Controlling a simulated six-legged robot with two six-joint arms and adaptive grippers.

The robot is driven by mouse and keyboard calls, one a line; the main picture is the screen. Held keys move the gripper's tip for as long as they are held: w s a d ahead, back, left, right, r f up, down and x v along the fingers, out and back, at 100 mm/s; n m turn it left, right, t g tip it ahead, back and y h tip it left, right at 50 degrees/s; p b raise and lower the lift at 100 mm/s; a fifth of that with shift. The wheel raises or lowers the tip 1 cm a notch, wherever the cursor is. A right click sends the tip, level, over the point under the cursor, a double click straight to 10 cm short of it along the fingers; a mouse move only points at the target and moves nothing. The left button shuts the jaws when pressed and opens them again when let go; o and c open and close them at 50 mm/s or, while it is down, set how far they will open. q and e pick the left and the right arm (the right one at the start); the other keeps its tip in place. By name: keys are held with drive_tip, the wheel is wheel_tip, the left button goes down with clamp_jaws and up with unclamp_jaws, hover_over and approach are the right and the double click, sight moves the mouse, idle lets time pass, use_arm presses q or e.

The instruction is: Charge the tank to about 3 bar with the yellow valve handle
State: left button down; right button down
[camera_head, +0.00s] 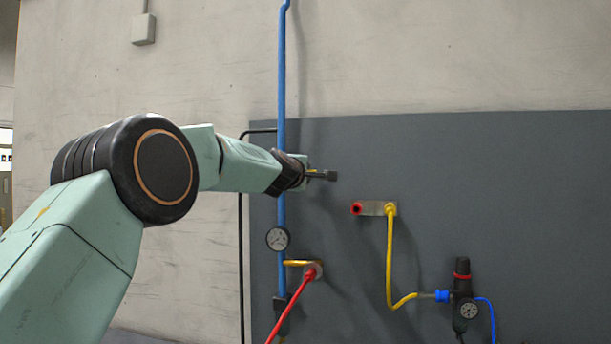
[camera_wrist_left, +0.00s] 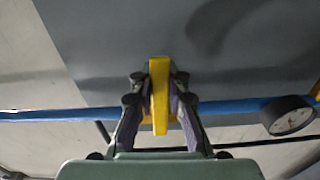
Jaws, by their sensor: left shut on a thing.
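The yellow valve handle (camera_wrist_left: 160,72) is a flat bar seen between the two fingers of my left gripper (camera_wrist_left: 159,88) in the left wrist view. The fingers are shut on it from both sides. In the head view my left gripper (camera_head: 318,174) is at the blue pipe (camera_head: 282,90), above the round gauge (camera_head: 278,239), and hides most of the handle; only a speck of yellow shows. The gauge also shows in the left wrist view (camera_wrist_left: 288,115); its reading is too small to tell. No tank is in view. My right gripper is not in view.
A grey panel (camera_head: 520,180) stands behind the pipe. Right of my gripper is a metal block (camera_head: 374,209) with a red port and a yellow hose (camera_head: 390,260). The hose runs to a black regulator (camera_head: 461,280).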

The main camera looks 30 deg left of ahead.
use_arm(q)
drive_tip(key=shift+f+n, duration=0.15)
drive_tip(key=shift+n, duration=0.35)
drive_tip(key=c, duration=1.7)
unclamp_jaws()
drive_tip(key=o, duration=0.4)
drive_tip(key=shift+s+r, duration=0.35)
drive_tip(key=shift+r, duration=0.1)
drive_tip(key=shift+w+f, duration=0.1)
drive_tip(key=shift+w, duration=0.1)
drive_tip(key=v, duration=1.2)
drive_tip(key=shift+s, duration=0.1)
